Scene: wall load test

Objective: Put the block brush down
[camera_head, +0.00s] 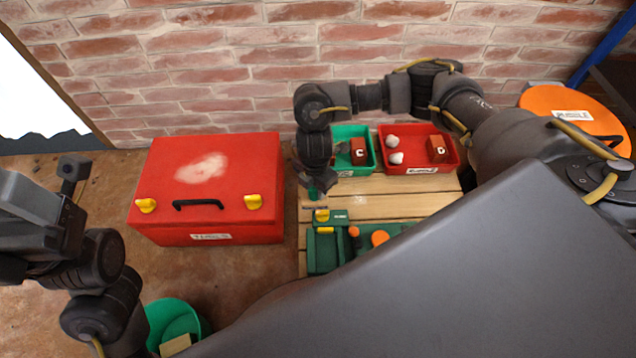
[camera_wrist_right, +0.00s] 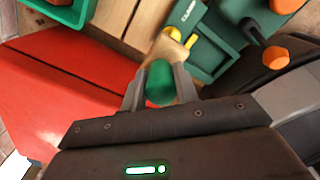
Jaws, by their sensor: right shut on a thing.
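My right gripper (camera_head: 316,192) is above the left part of the wooden worktop (camera_head: 400,206), beside the red tool chest. In the right wrist view, my right gripper (camera_wrist_right: 160,88) is shut on the green part of the block brush (camera_wrist_right: 159,80). A tan part shows just beyond it. In the head view only a small green piece of the brush (camera_head: 317,196) shows under the fingers. Whether its underside touches anything is hidden. My left arm is at the left edge; its fingers cannot be made out.
A green labelled holder (camera_head: 322,258) with orange-ended tools lies close to the brush. A green bin (camera_head: 339,131) and a red bin (camera_head: 424,168) stand behind. The red chest (camera_head: 235,160) is left, a green bucket (camera_head: 160,322) below it. Bare planks lie between bins and holder.

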